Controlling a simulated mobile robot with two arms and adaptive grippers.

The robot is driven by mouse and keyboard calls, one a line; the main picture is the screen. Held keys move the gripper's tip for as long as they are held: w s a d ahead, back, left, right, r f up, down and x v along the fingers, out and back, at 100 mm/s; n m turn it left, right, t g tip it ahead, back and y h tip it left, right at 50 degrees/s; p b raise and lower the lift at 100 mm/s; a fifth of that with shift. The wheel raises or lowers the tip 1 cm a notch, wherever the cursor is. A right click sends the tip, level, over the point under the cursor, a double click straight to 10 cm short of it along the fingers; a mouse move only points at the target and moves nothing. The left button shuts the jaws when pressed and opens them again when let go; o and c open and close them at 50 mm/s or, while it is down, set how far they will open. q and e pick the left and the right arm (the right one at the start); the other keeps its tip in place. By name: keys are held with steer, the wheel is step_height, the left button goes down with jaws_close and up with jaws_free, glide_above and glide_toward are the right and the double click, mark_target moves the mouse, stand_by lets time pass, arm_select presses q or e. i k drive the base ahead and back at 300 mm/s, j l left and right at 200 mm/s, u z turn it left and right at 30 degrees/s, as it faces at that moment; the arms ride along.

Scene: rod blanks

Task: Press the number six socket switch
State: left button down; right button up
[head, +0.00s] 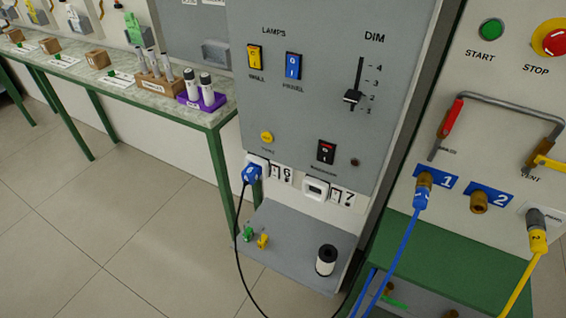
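The number six socket has a small white rocker switch (275,171) beside the printed 6, low on the grey panel. A blue plug (251,173) sits in this socket, just left of the switch, and a black cable hangs from it. The switch is too small to tell its position. To the right is the number seven socket (315,188), with nothing plugged in, and its own switch (336,196). Neither of my grippers is in view.
A grey shelf (290,245) below the sockets holds a black and white spool (326,260) and small green and yellow pieces. A green-edged bench (120,88) stands left. Blue and yellow hoses (390,265) hang at right. Floor is clear at lower left.

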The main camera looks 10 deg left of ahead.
mark_target(275, 171)
steer(key=i+j, duration=0.1)
steer(key=j, duration=0.75)
steer(key=i+j+z, duration=0.15)
steer(key=j, duration=0.7)
steer(key=k, duration=0.05)
